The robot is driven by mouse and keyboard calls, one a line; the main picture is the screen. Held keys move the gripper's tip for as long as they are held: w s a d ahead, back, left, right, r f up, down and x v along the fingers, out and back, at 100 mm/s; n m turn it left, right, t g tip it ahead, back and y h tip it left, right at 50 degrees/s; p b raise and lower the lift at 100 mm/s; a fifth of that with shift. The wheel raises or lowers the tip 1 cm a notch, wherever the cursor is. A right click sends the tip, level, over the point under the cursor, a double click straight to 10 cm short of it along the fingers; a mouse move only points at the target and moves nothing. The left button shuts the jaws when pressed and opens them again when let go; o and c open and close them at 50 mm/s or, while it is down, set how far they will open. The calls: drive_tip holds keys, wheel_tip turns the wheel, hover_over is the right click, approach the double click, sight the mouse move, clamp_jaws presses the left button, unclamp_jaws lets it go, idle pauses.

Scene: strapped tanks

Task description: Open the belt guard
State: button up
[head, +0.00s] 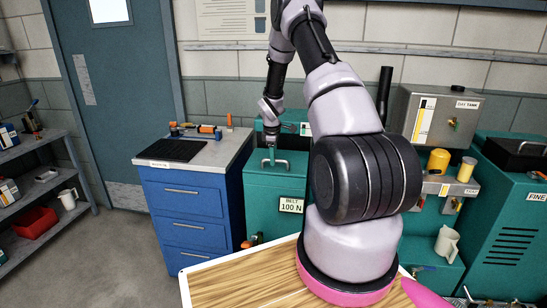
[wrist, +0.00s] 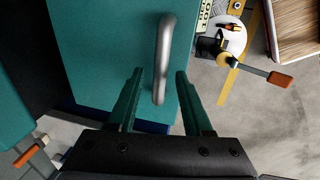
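The belt guard (head: 262,195) is a teal panel with a label reading "BELT 100 N" (head: 291,205), standing right of the blue drawer cabinet. Its grey bar handle (head: 282,163) is near its top. In the wrist view the guard's teal face (wrist: 105,45) fills the upper left and middle, with the handle (wrist: 165,50) near its right edge. My gripper (wrist: 160,72) is open, with one teal finger on each side of the handle's lower end. A gap shows between each finger and the bar. In the head view my gripper (head: 271,152) is at the handle, partly hard to make out.
A blue drawer cabinet (head: 187,215) with a black mat and tools stands left of the guard. An orange-handled lever (wrist: 280,79) shows right of the guard.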

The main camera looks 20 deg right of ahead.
clamp_jaws()
idle(1.2)
